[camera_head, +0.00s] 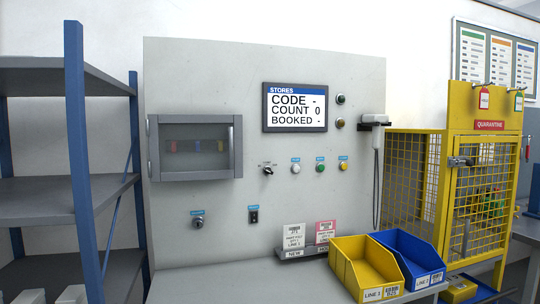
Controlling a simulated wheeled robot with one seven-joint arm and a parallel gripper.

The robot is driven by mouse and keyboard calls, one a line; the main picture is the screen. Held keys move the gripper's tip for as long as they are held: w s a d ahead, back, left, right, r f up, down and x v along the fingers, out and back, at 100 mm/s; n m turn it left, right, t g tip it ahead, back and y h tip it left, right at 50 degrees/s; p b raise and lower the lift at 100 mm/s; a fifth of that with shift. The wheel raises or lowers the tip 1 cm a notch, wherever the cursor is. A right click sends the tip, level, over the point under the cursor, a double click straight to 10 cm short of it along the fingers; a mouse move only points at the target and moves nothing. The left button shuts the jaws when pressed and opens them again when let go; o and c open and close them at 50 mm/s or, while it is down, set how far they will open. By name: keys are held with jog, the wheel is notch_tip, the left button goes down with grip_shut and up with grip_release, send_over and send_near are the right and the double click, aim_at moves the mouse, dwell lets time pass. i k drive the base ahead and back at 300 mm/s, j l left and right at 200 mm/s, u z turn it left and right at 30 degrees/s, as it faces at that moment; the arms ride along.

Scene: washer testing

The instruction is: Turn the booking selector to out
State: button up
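A small black rotary selector (268,170) sits on the grey upright panel (200,75), left of the row of push buttons. Small markings stand above it, too small to read, so I cannot confirm that it is the booking selector or which marking it points at. Its handle looks tilted. The display (295,107) above it is headed STORES and reads CODE -, COUNT 0, BOOKED -. My gripper is not in view.
White (295,169), green (320,168) and yellow (343,166) buttons are beside the selector. A keyed knob (198,222) and black switch (253,215) are below. Yellow (347,257) and blue (393,243) bins and a quarantine cage (490,175) stand right; shelving (75,210) stands left.

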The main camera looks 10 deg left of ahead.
aim_at(268, 170)
jog(key=i+u, duration=0.35)
jog(key=i+l+u, duration=0.15)
jog(key=i+u, duration=0.15)
jog(key=i, duration=0.25)
jog(key=i+l+u, duration=0.35)
jog(key=i+j, duration=0.1)
